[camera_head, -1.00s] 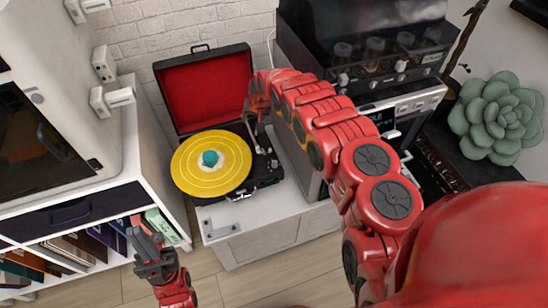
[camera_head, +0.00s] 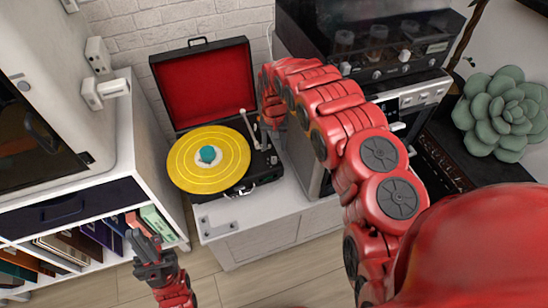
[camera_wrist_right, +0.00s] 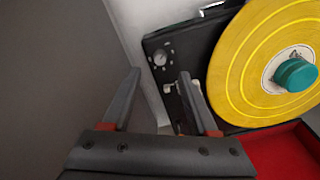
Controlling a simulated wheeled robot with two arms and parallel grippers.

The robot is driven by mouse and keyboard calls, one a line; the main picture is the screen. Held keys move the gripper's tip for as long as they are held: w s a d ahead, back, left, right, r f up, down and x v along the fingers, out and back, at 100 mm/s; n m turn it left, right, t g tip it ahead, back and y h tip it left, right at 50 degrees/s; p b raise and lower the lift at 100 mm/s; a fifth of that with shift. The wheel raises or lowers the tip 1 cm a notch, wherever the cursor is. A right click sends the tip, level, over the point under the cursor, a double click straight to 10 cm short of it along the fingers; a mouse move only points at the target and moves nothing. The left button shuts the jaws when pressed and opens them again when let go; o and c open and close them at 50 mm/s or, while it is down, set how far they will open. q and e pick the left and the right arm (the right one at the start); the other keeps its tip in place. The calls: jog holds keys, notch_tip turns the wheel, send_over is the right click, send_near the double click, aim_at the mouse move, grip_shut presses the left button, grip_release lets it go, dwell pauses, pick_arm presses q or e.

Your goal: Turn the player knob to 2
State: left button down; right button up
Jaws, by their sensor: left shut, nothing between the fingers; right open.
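The record player (camera_head: 266,172) is a black case with a raised red-lined lid and a yellow record (camera_head: 208,178) on its platter. In the right wrist view its knob (camera_wrist_right: 161,58) is a small round dial with marks around it, near a corner of the deck. I cannot read the marks. My right gripper (camera_wrist_right: 160,75) is open and empty, with its fingertips close to the knob in the picture; I cannot tell whether they touch it. In the head view it is mostly hidden behind my right arm. My left gripper (camera_head: 148,250) is shut and empty, low in front of the shelf.
The player stands on a pale cabinet (camera_head: 222,216). A dark-fronted machine (camera_head: 365,45) stands right of it, close to my right arm. A white shelf with books (camera_head: 72,248) is at the left. A succulent (camera_head: 502,112) is at the far right.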

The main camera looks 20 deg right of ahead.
aim_at(274, 158)
notch_tip(274, 158, down, 7)
dwell(0.4)
grip_shut()
